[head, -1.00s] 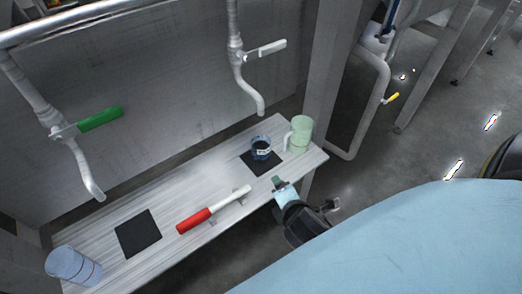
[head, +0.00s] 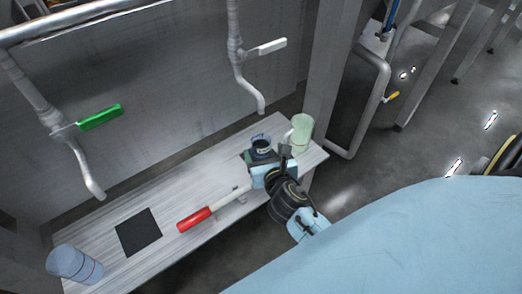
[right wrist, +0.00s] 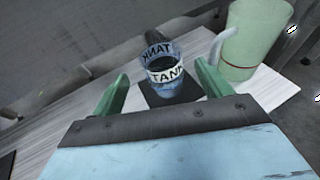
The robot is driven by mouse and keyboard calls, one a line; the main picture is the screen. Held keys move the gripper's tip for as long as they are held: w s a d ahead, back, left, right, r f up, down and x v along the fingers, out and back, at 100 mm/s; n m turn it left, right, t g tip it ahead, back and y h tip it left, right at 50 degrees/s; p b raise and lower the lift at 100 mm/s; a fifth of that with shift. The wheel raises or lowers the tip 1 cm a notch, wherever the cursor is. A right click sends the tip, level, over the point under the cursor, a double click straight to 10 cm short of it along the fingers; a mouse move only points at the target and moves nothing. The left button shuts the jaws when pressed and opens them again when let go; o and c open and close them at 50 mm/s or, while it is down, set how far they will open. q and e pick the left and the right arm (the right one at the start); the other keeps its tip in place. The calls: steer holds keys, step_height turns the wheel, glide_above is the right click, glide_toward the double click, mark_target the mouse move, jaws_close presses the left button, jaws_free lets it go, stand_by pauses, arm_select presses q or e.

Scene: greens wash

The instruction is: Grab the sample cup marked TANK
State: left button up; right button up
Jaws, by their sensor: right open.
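The sample cup (right wrist: 172,82) is a small clear blue cup with a white band marked TANK. It stands upright on a black square mat (right wrist: 150,96) in the right wrist view. In the head view the cup (head: 261,142) shows just beyond my right gripper (head: 263,157), which hides its lower part and the mat. In the right wrist view my right gripper (right wrist: 163,86) is open, its green fingers on either side of the cup's near side, with gaps visible. Whether the cup is between the fingertips or just beyond them I cannot tell. My left gripper is not in view.
A pale green jug (head: 301,132) stands close right of the cup. A red-handled tool (head: 194,220) lies left of my gripper on the bench (head: 185,190). A bare black mat (head: 138,232) and a blue container (head: 74,265) are farther left. Two taps (head: 261,95) hang above.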

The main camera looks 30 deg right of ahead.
steer(key=x, duration=0.6)
steer(key=shift+s+f+b, duration=0.15)
steer(key=shift+f+b, duration=0.1)
steer(key=shift+b, duration=0.1)
steer(key=c, duration=1.1)
